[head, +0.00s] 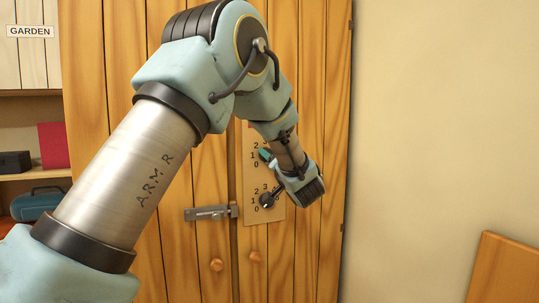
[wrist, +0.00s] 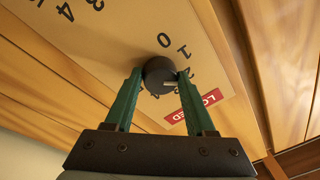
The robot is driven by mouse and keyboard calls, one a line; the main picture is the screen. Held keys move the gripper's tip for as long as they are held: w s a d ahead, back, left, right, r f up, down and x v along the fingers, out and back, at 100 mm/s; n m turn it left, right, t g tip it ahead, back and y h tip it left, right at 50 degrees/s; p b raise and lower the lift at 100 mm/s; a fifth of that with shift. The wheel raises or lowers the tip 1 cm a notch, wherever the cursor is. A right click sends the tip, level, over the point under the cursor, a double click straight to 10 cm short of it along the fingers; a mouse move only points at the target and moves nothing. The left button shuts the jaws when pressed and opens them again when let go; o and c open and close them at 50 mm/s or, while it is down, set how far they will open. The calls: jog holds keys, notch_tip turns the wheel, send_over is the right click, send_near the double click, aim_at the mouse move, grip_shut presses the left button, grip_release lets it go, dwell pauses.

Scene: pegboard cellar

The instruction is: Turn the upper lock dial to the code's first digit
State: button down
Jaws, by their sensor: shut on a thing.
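The upper lock dial (wrist: 158,70) is a dark round knob on a tan plate (wrist: 110,45) with printed digits around it. In the wrist view, my gripper (wrist: 153,80) has its green fingers shut on the knob, one on each side. A small light mark shows on the knob's lower right edge; I cannot tell surely which digit it points to. A red label (wrist: 196,106), seemingly reading LOCKED, is beside the dial, partly covered by a finger. In the head view, my gripper covers most of the upper dial. The lower lock dial (head: 267,200) is black and sits below it.
The plate is on a wooden cabinet door (head: 300,60). A metal latch (head: 210,213) crosses the door gap, with two round wooden knobs (head: 217,265) below. Shelves with a teal box (head: 38,205) are at left. The wall at right is bare.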

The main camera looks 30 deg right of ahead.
jog(key=shift+m, duration=0.3)
jog(key=shift+c, duration=1.2)
grip_release()
jog(key=shift+s, duration=0.1)
jog(key=s+a+f+b, duration=0.1)
jog(key=s+b, duration=0.3)
jog(key=s, duration=0.6)
jog(key=shift+s+a+f, duration=0.15)
jog(key=shift+s+f, duration=0.05)
